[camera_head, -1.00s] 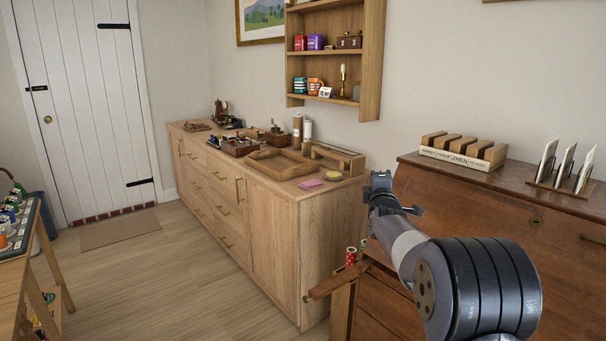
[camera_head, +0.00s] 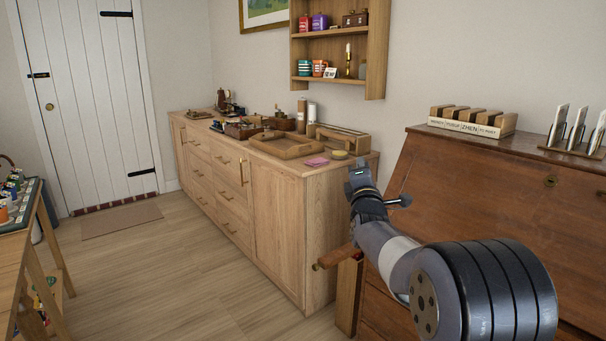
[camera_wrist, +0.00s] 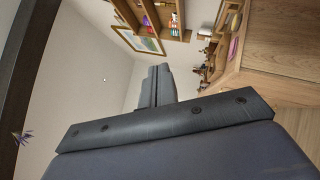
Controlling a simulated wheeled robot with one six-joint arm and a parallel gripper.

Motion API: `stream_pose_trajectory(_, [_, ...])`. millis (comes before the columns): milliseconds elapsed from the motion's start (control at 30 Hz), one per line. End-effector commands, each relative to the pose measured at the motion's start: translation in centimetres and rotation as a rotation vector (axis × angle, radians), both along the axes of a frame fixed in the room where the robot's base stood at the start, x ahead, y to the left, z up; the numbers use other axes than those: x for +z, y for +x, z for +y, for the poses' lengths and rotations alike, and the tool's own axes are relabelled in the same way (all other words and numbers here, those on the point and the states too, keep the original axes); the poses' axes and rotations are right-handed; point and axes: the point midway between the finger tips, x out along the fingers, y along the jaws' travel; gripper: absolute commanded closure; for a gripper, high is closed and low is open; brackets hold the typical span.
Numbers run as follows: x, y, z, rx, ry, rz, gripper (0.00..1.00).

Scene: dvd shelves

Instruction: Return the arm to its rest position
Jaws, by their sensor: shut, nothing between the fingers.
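My arm reaches up from the lower right in the head view, and my gripper (camera_head: 359,178) is at its far end, in front of the right end of the light wooden sideboard (camera_head: 275,215). In the wrist view my gripper (camera_wrist: 158,80) is seen along its length with its fingers together and nothing between them. It points toward the pale wall and touches nothing that I can see. The fingertips are small and partly hidden by the arm in the head view.
A dark wooden bureau (camera_head: 470,190) stands close on the right, with a wooden block holder (camera_head: 472,121) on top. A wooden tray (camera_head: 287,146) lies on the sideboard. A wall shelf (camera_head: 376,50) hangs above.

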Motion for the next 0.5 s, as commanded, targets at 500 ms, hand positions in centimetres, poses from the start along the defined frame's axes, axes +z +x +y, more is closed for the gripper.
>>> stream_pose_trajectory(500, [-1.8,-1.4,1.8,0.000,-0.071,-0.056,1.00])
